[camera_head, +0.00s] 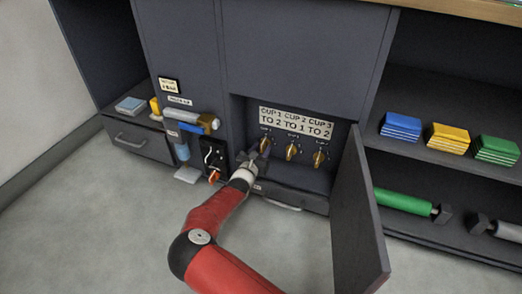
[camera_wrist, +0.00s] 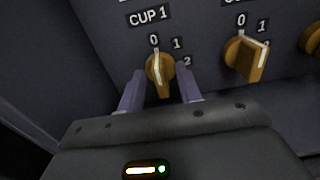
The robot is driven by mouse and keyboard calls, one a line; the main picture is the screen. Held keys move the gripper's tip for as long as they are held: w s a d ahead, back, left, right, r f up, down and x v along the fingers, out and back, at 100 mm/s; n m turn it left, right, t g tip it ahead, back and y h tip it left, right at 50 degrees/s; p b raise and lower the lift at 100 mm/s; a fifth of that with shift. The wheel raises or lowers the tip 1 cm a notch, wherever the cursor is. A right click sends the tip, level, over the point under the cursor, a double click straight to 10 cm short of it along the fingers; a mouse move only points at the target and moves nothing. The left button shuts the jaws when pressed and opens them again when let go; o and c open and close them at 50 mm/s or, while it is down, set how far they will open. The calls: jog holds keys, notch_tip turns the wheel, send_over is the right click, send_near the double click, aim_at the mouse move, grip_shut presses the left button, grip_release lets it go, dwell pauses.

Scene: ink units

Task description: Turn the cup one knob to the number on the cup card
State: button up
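The cup card (camera_head: 296,122) above the knobs reads CUP 1 TO 2, CUP 2 TO 1, CUP 3 TO 2. The cup one knob (camera_wrist: 161,76) is orange-brown, under the label CUP 1 with marks 0, 1 and 2. Its white line points up near 0. In the head view the same knob (camera_head: 265,144) is the leftmost of three. My gripper (camera_wrist: 159,82) is open, one finger on each side of the cup one knob, with a gap showing on both sides. In the head view my gripper (camera_head: 252,157) is at the recess's left side.
The cup two knob (camera_wrist: 246,57) is close to the right. The cup three knob (camera_head: 319,158) is further right. An open door (camera_head: 357,220) stands right of the recess. A valve and pipe assembly (camera_head: 197,121) is on the left.

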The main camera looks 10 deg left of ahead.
jog(key=shift+c, duration=0.3)
grip_shut()
